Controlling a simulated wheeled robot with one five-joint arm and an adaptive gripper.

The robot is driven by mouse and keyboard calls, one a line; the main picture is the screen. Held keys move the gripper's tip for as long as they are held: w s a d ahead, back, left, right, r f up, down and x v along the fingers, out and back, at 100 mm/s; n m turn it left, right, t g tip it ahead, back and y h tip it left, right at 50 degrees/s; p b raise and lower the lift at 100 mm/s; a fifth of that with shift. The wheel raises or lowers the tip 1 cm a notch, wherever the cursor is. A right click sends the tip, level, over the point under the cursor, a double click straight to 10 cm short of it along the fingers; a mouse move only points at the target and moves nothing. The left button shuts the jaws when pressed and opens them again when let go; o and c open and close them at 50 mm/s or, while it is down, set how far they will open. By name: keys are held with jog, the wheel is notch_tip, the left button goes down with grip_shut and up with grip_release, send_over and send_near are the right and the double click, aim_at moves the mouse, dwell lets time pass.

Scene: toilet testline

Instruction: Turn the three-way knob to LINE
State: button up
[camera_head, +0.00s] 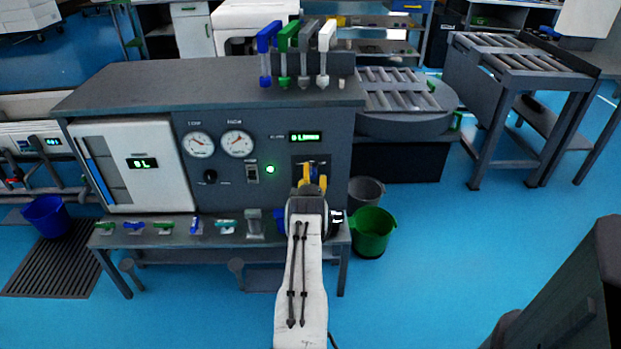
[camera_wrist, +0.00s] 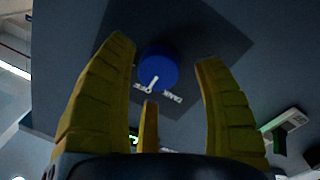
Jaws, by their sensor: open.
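The three-way knob is a round blue knob (camera_wrist: 158,67) with a white pointer, on a dark square plate in the wrist view. The pointer aims down and slightly left, near a small label that seems to read OFF. A label that seems to read TANK lies to its right. I cannot make out a LINE label. My gripper (camera_wrist: 165,58) is open, with yellow fingers on the left and right of the knob and a third below it. Contact cannot be told. In the head view, my gripper (camera_head: 312,176) is at the panel's right side and largely hides the knob.
The grey test bench (camera_head: 260,140) carries gauges, a black knob (camera_head: 210,176), a switch (camera_head: 252,173) and a lit green lamp (camera_head: 270,169). Coloured levers (camera_head: 284,55) stand on top. A shelf (camera_head: 160,236) with small parts runs below. A green bucket (camera_head: 372,232) stands right.

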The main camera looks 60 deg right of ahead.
dwell(0.4)
jog(key=shift+w+r, duration=0.1)
jog(key=c, duration=1.2)
